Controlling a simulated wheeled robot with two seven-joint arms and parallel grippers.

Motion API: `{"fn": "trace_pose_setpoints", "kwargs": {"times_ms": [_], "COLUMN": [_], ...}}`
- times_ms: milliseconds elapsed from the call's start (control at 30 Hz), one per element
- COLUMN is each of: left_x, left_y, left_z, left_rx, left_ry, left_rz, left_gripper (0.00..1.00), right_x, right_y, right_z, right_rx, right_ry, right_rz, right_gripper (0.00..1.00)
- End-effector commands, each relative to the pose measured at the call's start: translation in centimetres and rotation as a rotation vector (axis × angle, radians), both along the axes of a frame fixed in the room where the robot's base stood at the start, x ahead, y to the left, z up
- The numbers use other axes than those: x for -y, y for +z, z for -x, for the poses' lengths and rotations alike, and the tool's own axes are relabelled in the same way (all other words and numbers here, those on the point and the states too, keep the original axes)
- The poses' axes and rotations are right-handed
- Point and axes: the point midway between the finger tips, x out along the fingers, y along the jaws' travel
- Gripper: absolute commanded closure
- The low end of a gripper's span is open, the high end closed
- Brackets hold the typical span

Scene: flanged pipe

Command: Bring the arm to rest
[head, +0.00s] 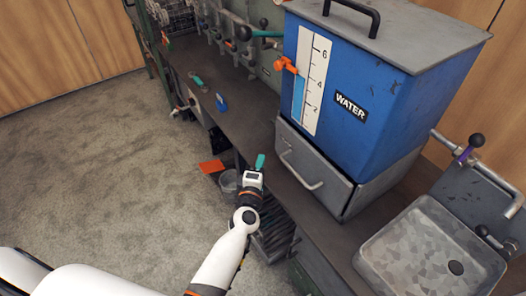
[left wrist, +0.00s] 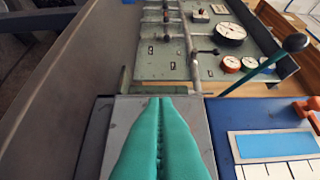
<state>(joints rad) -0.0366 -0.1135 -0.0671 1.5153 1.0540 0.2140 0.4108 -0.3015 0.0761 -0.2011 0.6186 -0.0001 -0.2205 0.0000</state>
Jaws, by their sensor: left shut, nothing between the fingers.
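My left gripper (head: 260,162) reaches in from the lower left in the head view, at the front edge of the workbench (head: 243,130), left of the grey drawer (head: 312,180). Its teal fingers are pressed together with nothing between them. In the left wrist view the shut fingers (left wrist: 160,125) lie in front of a grey surface. The flanged pipe cannot be made out clearly. My right gripper is in neither view.
A blue water tank (head: 365,85) with a level gauge stands right of the gripper. A metal sink (head: 432,245) is at the lower right. Pipes and valves (head: 225,35) line the back of the bench. Open carpet (head: 110,170) lies to the left.

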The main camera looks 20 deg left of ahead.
Motion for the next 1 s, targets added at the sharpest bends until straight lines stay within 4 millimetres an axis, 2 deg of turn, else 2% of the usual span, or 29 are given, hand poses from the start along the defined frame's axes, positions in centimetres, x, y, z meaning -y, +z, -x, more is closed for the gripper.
{"fn": "trace_pose_setpoints", "kwargs": {"times_ms": [100,200,467,567,667,767,800,867,900,967,1000], "left_x": [0.2,0.3,0.4,0.7,1.5,2.8,3.2,3.5,3.7,3.6,3.4], "left_y": [-0.1,-0.1,0.0,-1.0,-4.2,-9.9,-12.5,-16.4,-18.8,-22.2,-24.3], "left_z": [2.1,3.2,4.0,4.2,5.2,7.5,8.9,11.6,13.4,16.6,18.9], "left_rx": [-0.002,-0.001,-0.001,-0.026,-0.113,-0.257,-0.323,-0.423,-0.484,-0.573,-0.630], "left_ry": [0.000,0.000,0.001,-0.013,-0.067,-0.174,-0.229,-0.317,-0.377,-0.472,-0.537], "left_rz": [-0.001,-0.001,-0.002,-0.031,-0.136,-0.315,-0.397,-0.519,-0.596,-0.703,-0.773], "left_gripper": [1.00,1.00,1.00,1.00,1.00,1.00,1.00,1.00,1.00,1.00,1.00], "right_x": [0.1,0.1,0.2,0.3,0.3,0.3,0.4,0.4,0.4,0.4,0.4], "right_y": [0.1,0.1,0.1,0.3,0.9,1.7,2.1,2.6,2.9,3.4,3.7], "right_z": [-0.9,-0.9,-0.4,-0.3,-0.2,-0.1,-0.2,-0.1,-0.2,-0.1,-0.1], "right_rx": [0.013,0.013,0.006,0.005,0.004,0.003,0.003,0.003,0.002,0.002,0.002], "right_ry": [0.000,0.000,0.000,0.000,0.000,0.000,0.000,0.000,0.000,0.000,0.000], "right_rz": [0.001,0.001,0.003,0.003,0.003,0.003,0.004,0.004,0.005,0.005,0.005], "right_gripper": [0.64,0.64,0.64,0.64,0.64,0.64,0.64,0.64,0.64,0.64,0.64]}}
